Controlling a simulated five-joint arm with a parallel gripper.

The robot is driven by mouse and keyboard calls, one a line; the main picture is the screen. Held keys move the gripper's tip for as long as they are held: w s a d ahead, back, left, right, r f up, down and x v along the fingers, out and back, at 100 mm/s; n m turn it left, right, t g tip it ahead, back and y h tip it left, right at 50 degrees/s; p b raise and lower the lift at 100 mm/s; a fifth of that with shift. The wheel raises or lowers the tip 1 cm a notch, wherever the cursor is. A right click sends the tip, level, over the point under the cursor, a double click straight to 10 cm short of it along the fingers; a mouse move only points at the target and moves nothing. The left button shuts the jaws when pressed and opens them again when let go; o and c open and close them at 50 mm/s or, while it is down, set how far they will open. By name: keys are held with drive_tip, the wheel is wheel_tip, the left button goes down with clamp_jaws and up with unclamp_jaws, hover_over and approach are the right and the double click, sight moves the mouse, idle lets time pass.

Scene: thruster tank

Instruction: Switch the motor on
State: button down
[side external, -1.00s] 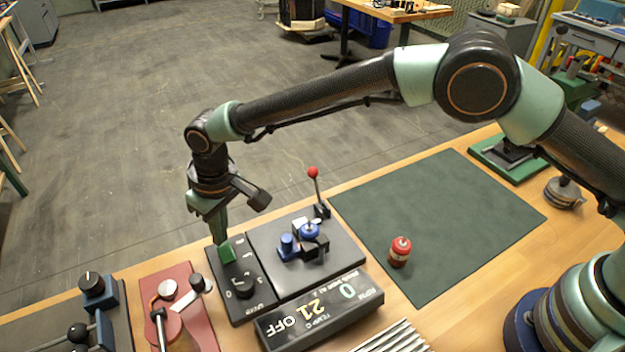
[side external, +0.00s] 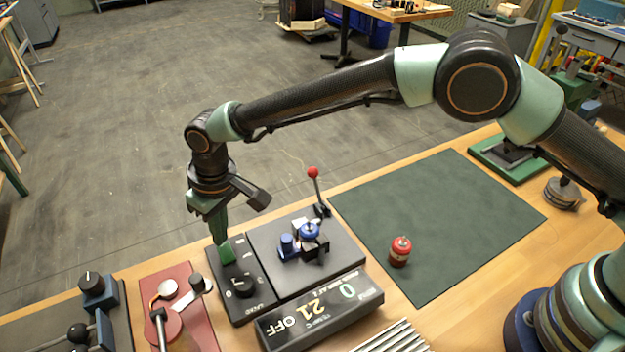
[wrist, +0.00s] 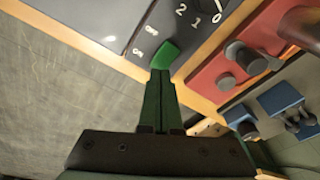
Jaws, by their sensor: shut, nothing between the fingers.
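The black control panel (side external: 241,300) carries a bright green switch (side external: 228,256), a dial knob (side external: 244,289) and white markings. In the wrist view the green switch (wrist: 166,54) lies beside small ON and OFF-like labels. My gripper (side external: 220,240) is shut and empty, pointing down with its tips at the switch. In the wrist view my gripper (wrist: 160,72) overlaps the switch's near end; whether it presses it cannot be told. The display box (side external: 322,318) reads 0, 21 and OFF. The blue motor-like unit (side external: 309,231) stands on the plate beside the panel.
A red-knobbed lever (side external: 316,190) stands upright behind the blue unit. A red plate (side external: 196,322) with fittings lies left of the panel. A red canister (side external: 400,252) stands on the mostly clear green mat (side external: 440,210). Metal strips (side external: 392,338) lie at the front.

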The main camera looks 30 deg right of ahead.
sight(225, 246)
drive_tip(key=shift+f, duration=0.9)
idle(0.9)
drive_tip(key=shift+r, duration=3.55)
drive_tip(key=d+r+m+t, duration=0.1)
drive_tip(key=d+r, duration=0.6)
drive_tip(key=d, duration=0.3)
drive_tip(key=d+r+m+t, duration=0.1)
drive_tip(key=d+r+m, duration=0.1)
drive_tip(key=d+r, duration=0.7)
drive_tip(key=s+d+m+t, duration=0.1)
drive_tip(key=s+d, duration=0.6)
drive_tip(key=d, duration=0.3)
drive_tip(key=s+d+f+m+t+h, duration=0.1)
drive_tip(key=s+d+m, duration=0.1)
drive_tip(key=s+d, duration=0.5)
drive_tip(key=d, duration=0.3)
drive_tip(key=shift+s+d, duration=0.15)
drive_tip(key=shift+s, duration=0.25)
